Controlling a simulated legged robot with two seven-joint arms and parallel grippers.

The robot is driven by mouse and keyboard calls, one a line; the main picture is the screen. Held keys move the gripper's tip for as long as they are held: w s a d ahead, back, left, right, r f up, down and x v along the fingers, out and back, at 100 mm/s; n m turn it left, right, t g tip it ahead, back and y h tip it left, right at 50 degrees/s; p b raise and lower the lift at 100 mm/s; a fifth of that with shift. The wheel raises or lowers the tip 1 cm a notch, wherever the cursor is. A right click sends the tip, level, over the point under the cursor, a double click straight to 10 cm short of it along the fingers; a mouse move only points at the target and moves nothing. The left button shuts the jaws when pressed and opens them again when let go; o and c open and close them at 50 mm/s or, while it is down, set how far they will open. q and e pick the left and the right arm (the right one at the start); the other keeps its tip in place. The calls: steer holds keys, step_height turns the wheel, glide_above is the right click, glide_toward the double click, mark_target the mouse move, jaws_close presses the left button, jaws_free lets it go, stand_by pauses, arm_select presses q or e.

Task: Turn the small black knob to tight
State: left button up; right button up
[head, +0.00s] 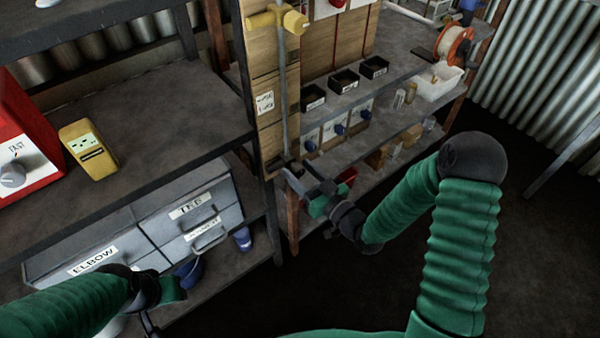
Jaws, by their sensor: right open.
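A small dark part (274,165) sits low on the wooden panel, at the foot of a grey vertical pipe. It may be the small black knob, but it is partly hidden and too small to make out clearly. My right gripper (296,178) is open, with its fingers close to this dark part. I cannot tell whether they touch it or stand around it. My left gripper (152,318) is low at the left, in front of the drawers and away from the panel. Its fingers are mostly out of sight.
The wooden post (265,128) carries a small label and a yellow valve (277,20) on top. Left are a bench with a yellow meter (88,150), a red box (25,140) and grey drawers (190,212). Right are shelves with black trays (344,80). The floor front right is clear.

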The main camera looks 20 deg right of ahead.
steer(key=shift+w, duration=0.1)
jaws_close()
stand_by(0.3)
